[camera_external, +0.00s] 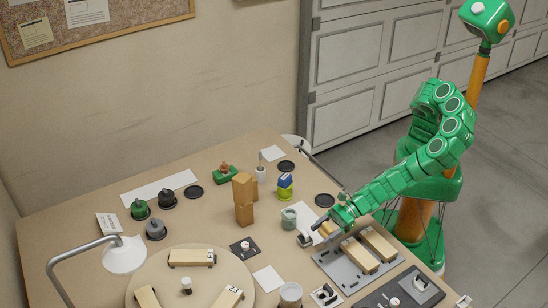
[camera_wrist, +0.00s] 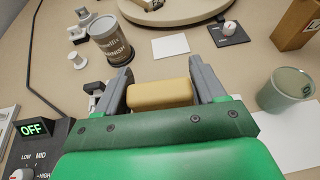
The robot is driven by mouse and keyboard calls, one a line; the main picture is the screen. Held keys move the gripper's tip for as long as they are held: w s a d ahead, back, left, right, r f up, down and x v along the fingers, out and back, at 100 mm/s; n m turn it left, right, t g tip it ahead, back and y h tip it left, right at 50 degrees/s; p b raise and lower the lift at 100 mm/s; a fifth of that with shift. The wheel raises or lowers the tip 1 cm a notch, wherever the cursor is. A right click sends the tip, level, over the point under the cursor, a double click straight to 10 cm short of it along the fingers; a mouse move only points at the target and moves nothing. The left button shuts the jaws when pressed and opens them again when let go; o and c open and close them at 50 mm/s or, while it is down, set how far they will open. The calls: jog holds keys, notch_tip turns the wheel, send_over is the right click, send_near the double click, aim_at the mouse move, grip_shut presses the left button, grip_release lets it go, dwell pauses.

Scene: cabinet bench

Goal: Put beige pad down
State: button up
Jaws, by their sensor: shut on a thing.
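The beige pad (camera_wrist: 160,95) is a rounded yellowish block between the two grey fingers of my gripper (camera_wrist: 161,88) in the wrist view. The fingers are shut on its two ends. In the outside view my gripper (camera_external: 316,233) is low over the right part of the bench, beside a grey metal plate (camera_external: 344,271), and the pad (camera_external: 326,229) shows only in small part. I cannot tell whether the pad touches the surface below it.
A green cup (camera_wrist: 286,90) stands to the right of my gripper in the wrist view. A varnish can (camera_wrist: 111,42) stands ahead to the left, and a control box (camera_wrist: 38,145) is at lower left. A white card (camera_wrist: 170,47) lies flat ahead. A round board (camera_external: 232,262) lies farther off.

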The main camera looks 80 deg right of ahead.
aim_at(322, 230)
jog(key=shift+d, duration=0.1)
jog(key=shift+r, duration=2.55)
jog(key=w+d+r+m+t+h, duration=0.3)
jog(key=w+d+m+h, duration=0.5)
jog(key=w+d, duration=0.7)
jog(key=shift+w+d+m+h, duration=0.2)
jog(key=shift+d+m+h, duration=0.2)
jog(key=shift+d+h, duration=0.75)
jog(key=shift+w+d, duration=0.1)
jog(key=shift+d, duration=0.3)
